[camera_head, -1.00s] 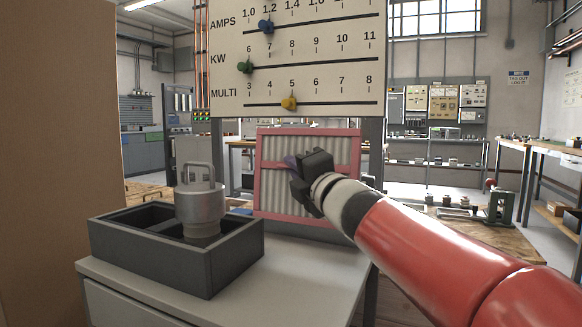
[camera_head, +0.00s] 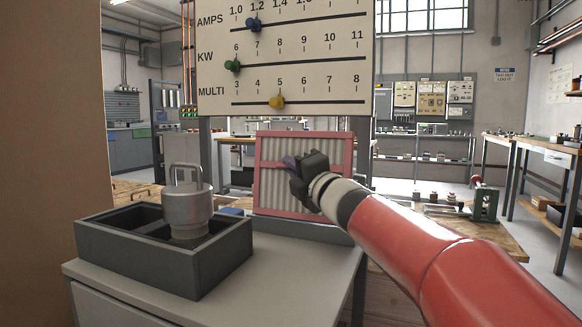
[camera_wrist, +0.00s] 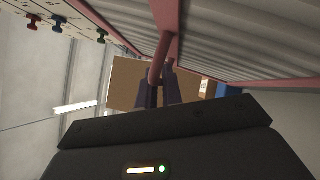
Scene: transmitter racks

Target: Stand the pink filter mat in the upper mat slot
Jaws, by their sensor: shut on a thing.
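The pink filter mat (camera_head: 272,193) is a pink frame around grey pleats, held upright behind the cabinet top in the head view. My gripper (camera_head: 294,170) is at the middle of its face, shut on the mat's handle. In the wrist view the two fingers (camera_wrist: 162,92) close on a pink bar of the mat (camera_wrist: 167,45), with the pleats to the right. A dark base strip (camera_head: 318,232) lies along the mat's lower edge; I cannot tell if the mat touches it. The upper mat slot cannot be made out.
A panel with AMPS, KW and MULTI sliders (camera_head: 290,62) hangs just above the mat. A dark divided box (camera_head: 140,259) with a metal handled canister (camera_head: 187,211) stands at the left on the grey cabinet top (camera_head: 300,273). A brown board (camera_head: 40,160) blocks the far left.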

